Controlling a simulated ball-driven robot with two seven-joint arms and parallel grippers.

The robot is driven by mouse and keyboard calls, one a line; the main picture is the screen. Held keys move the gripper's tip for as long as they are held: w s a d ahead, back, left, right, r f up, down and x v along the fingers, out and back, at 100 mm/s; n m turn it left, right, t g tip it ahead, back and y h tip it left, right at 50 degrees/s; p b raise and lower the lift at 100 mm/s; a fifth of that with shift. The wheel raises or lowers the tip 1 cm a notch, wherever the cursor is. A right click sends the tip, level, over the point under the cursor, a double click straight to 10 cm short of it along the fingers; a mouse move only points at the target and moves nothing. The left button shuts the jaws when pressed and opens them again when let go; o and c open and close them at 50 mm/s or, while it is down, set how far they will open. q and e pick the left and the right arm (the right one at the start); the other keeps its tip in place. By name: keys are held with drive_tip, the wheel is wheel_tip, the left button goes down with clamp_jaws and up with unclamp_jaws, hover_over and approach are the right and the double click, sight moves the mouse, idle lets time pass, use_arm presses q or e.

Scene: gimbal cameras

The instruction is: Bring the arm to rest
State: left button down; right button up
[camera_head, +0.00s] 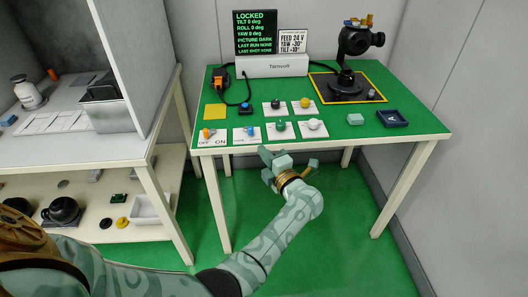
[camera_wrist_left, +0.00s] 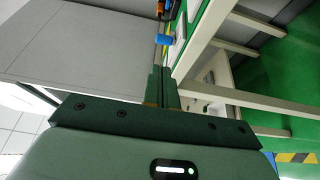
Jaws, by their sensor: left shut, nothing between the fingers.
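My left gripper (camera_head: 268,154) is in front of the near edge of the green-topped table (camera_head: 350,136), low and in the free space there. Its arm reaches in from the lower left and bends up at the elbow or wrist. In the left wrist view the two fingers (camera_wrist_left: 163,80) lie together with nothing between them. The gripper appears apart from the table and the things on it. My right gripper is in neither view.
The table holds a display screen (camera_head: 255,33), a camera gimbal (camera_head: 357,40) on a yellow-edged mat, several knob plates and an OFF/ON switch plate (camera_head: 207,137). A white shelf bench (camera_head: 85,155) stands at left. Green floor (camera_head: 330,215) lies open below the table.

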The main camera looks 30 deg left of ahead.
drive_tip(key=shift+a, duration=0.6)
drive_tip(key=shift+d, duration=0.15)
